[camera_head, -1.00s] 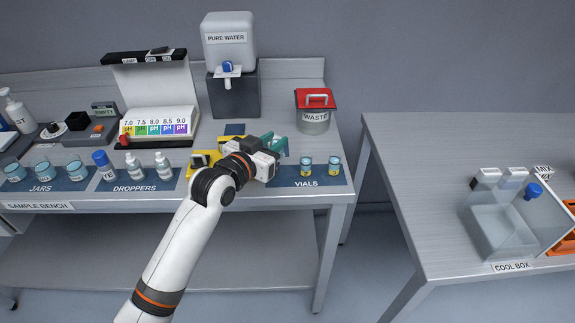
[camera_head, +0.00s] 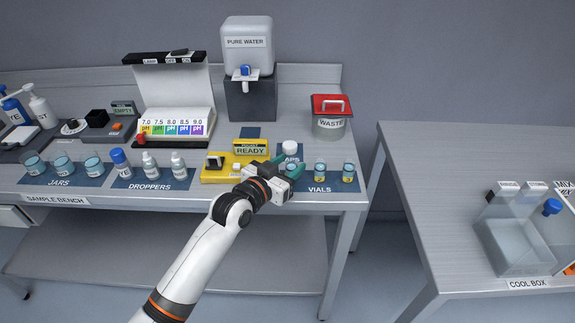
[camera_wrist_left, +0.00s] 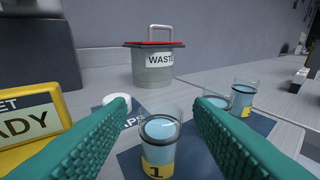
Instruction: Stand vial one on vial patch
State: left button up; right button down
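Vial one (camera_wrist_left: 160,150) is a small clear open vial with blue liquid and a yellow label marked 1. In the left wrist view it stands upright on dark blue matting, between the teal fingers of my left gripper (camera_wrist_left: 162,103). A gap shows on each side of it, so the gripper is open around it. In the head view the left gripper (camera_head: 288,172) is at the left end of the blue vial patch (camera_head: 318,188) and partly hides vial one. Two similar vials, one in the middle (camera_head: 320,171) and one at the right (camera_head: 348,172), stand on the patch. My right gripper is out of view.
A white cap (camera_head: 290,147) sits on the caps patch behind the gripper. The yellow pocket meter (camera_head: 250,147) reads READY, just left of it. The red-lidded waste bin (camera_head: 330,118) stands behind the vials. Dropper bottles (camera_head: 178,164) stand further left.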

pick_arm(q)
jog(key=shift+r, duration=0.25)
jog(key=shift+s+a, duration=0.2)
jog(key=shift+s, duration=0.1)
jog(key=v, duration=1.1)
jog(key=shift+b, duration=0.3)
jog(key=shift+s, duration=0.15)
